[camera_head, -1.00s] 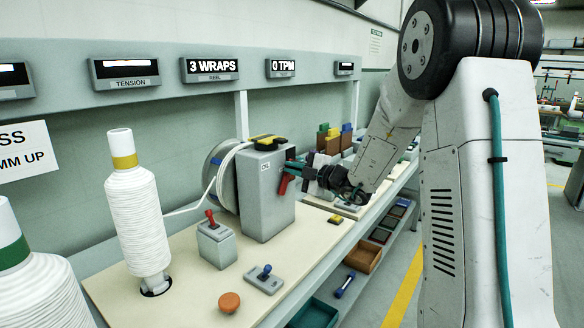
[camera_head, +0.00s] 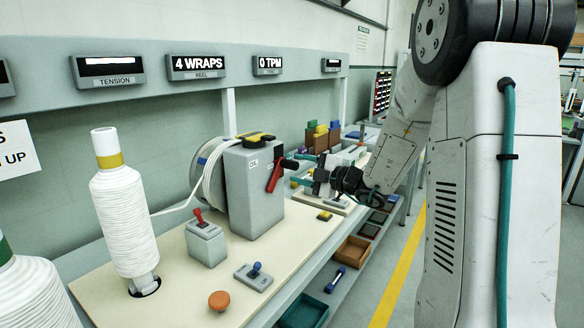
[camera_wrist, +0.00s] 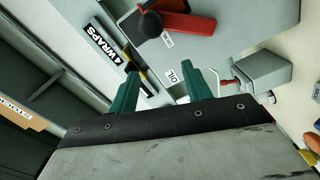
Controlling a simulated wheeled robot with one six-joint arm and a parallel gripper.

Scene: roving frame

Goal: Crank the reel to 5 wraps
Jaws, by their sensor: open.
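The reel unit is a grey box (camera_head: 254,200) with a drum (camera_head: 208,180) wound with white cord on its left side. Its red crank (camera_head: 275,172) with a black knob (camera_head: 290,164) stands tilted on the right face. The crank also shows at the top of the wrist view (camera_wrist: 185,24). The reel display (camera_head: 196,67) reads 4 WRAPS. My gripper (camera_head: 308,170) is just right of the crank, apart from it. In the wrist view its two green fingers (camera_wrist: 162,90) are spread with nothing between them.
A white yarn cone (camera_head: 122,215) stands at left, its strand running to the drum. A small box with a red lever (camera_head: 205,240), a blue-knobbed switch (camera_head: 254,275) and an orange button (camera_head: 219,300) sit on the cream board. The TPM display (camera_head: 267,65) reads 0.

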